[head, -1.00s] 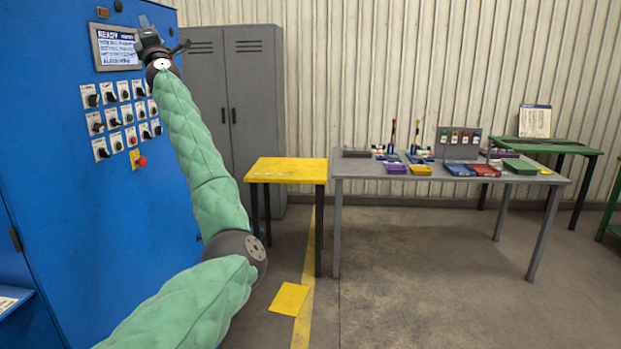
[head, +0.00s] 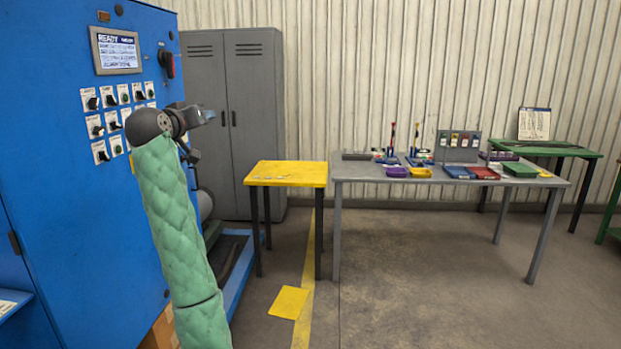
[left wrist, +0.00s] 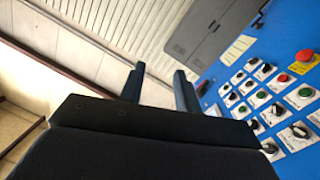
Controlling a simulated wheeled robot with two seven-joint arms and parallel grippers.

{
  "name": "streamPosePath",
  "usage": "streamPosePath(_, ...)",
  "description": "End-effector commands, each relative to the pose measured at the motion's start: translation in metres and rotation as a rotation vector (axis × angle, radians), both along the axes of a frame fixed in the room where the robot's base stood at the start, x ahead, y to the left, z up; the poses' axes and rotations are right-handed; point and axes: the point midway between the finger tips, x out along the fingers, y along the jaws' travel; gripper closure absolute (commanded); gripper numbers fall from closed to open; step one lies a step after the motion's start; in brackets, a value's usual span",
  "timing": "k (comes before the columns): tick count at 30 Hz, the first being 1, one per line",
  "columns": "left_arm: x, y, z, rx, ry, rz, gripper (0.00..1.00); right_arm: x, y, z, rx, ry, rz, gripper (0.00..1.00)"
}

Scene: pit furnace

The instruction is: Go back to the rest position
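My left arm, in green quilted sleeve, rises in front of the blue control cabinet (head: 60,190) in the head view. My left gripper (head: 203,115) is at its top, right of the panel's rows of switches and in front of the grey locker. In the left wrist view, the left gripper (left wrist: 159,88) has its two fingers apart with nothing between them. The cabinet's switches (left wrist: 265,90) and red button (left wrist: 304,57) show to the right of the fingers. The display (head: 117,50) reads READY. My right gripper is not in view.
A yellow table (head: 286,173) stands right of the arm, beside a long grey table (head: 350,171) holding trays and tools. A grey locker (head: 255,110) is behind. A green table (head: 560,149) stands at far right.

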Motion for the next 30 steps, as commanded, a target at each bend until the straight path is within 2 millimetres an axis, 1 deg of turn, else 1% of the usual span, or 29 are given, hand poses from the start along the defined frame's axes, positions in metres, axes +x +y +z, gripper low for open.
streamPosePath(1, -0.007, -0.004, -0.026, 0.031, 0.043, 0.005, 0.67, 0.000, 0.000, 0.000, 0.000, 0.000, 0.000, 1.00)
streamPosePath(2, -0.011, -0.006, -0.040, 0.048, 0.067, 0.007, 0.67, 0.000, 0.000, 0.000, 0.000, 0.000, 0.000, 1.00)
streamPosePath(3, -0.016, -0.010, -0.058, 0.071, 0.100, 0.010, 0.67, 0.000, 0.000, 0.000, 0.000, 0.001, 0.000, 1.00)
streamPosePath(5, -0.026, -0.015, -0.085, 0.102, 0.146, 0.013, 0.67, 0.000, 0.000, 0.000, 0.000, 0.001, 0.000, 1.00)
streamPosePath(6, -0.032, -0.018, -0.102, 0.122, 0.174, 0.016, 0.67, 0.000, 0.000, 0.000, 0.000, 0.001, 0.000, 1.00)
streamPosePath(8, -0.042, -0.023, -0.128, 0.149, 0.218, 0.018, 0.67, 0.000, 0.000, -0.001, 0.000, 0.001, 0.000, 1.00)
streamPosePath(9, -0.049, -0.026, -0.145, 0.166, 0.245, 0.020, 0.67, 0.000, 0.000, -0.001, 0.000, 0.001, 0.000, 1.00)
streamPosePath(11, -0.059, -0.030, -0.170, 0.191, 0.283, 0.023, 0.67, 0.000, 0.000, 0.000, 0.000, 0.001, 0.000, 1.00)
streamPosePath(12, -0.067, -0.033, -0.186, 0.207, 0.309, 0.022, 0.67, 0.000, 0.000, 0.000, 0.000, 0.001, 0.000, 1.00)
streamPosePath(14, -0.078, -0.037, -0.210, 0.229, 0.343, 0.023, 0.67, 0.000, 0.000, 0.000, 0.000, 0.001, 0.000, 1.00)
streamPosePath(15, -0.086, -0.041, -0.225, 0.242, 0.366, 0.022, 0.67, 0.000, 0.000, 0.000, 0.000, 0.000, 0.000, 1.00)
streamPosePath(17, -0.097, -0.045, -0.248, 0.263, 0.397, 0.021, 0.67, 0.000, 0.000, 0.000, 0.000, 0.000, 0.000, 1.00)
streamPosePath(18, -0.105, -0.047, -0.263, 0.276, 0.417, 0.020, 0.67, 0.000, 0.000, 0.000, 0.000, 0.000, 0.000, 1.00)
streamPosePath(21, -0.126, -0.054, -0.298, 0.306, 0.464, 0.016, 0.67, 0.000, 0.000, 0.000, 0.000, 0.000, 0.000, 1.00)
streamPosePath(26, -0.160, -0.066, -0.352, 0.348, 0.526, 0.002, 0.67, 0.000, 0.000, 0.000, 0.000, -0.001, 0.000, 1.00)
streamPosePath(30, -0.192, -0.076, -0.398, 0.381, 0.581, -0.019, 0.67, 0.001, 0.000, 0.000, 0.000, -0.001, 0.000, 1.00)
